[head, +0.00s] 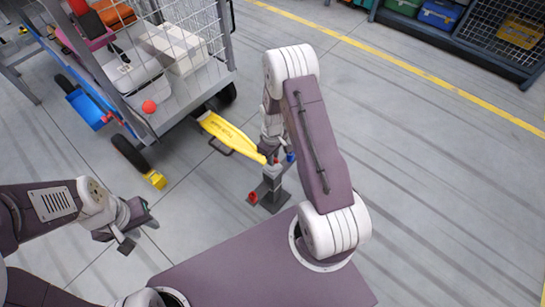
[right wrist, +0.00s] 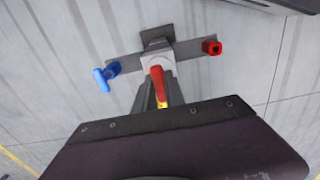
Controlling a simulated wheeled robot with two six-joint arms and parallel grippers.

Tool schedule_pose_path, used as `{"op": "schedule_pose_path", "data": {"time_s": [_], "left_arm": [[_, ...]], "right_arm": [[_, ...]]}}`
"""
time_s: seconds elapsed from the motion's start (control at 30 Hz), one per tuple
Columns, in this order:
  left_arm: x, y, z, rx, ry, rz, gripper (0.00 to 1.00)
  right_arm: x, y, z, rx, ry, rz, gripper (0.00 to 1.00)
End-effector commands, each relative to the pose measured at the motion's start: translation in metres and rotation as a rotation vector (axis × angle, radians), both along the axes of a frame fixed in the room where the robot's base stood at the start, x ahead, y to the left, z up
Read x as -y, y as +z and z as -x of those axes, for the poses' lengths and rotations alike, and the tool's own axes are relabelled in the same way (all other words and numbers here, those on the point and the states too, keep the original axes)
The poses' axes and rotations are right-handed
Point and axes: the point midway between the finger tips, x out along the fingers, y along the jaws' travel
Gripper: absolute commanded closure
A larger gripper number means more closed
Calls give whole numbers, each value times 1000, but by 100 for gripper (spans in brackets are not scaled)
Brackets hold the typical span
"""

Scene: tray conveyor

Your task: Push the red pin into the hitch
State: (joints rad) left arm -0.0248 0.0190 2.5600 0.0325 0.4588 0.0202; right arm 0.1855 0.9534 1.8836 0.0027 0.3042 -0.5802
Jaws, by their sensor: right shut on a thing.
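The red pin (right wrist: 157,78) stands over the pale round top of the hitch (right wrist: 152,45) in the right wrist view. My right gripper (right wrist: 161,96) is shut on it. How deep the pin sits is unclear. In the head view the hitch stand (head: 274,188) is on the floor, partly behind my right arm, with the right gripper (head: 273,158) at its top. The yellow tow bar (head: 230,134) reaches from the cart to the stand. My left gripper (head: 138,232) is open and empty, away at the left.
A blue pin (right wrist: 104,78) and a red square socket (right wrist: 212,47) sit on the stand's side arms. A wire-sided cart (head: 190,85) carrying boxes and a red ball (head: 149,106) stands at upper left. A yellow wheel chock (head: 155,179) lies beside it. The floor at right is clear.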

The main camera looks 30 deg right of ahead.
Motion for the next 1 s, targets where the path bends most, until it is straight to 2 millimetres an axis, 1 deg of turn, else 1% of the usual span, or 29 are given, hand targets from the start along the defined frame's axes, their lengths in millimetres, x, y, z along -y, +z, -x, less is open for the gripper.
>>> {"op": "schedule_pose_path", "data": {"time_s": [0.33, 0.37, 0.4, 0.43, 0.7, 0.77, 0.87, 1.0], "left_arm": [[0, -6, 0, 0, 0, 0, 64], [0, -5, 0, 0, 0, 0, 64], [0, -5, 0, 0, 0, 0, 64], [0, -5, 0, 0, 0, 0, 64], [0, -5, 0, 0, 0, 0, 64], [0, -2, 0, 0, 0, 0, 64], [0, 10, 0, 0, 0, 0, 64], [0, 30, 0, 0, 0, 0, 64]], "right_arm": [[0, -10, 0, -1, 0, 0, 100], [0, -9, 0, 0, 0, 0, 77], [0, -8, 0, 0, 0, 0, 66], [0, -8, 0, 0, 0, 0, 60], [0, -8, 0, 0, 0, 0, 60], [0, -4, 0, 0, 0, 0, 60], [0, 14, -1, 2, 0, 0, 60], [0, 49, 0, 2, 0, 0, 60]]}}
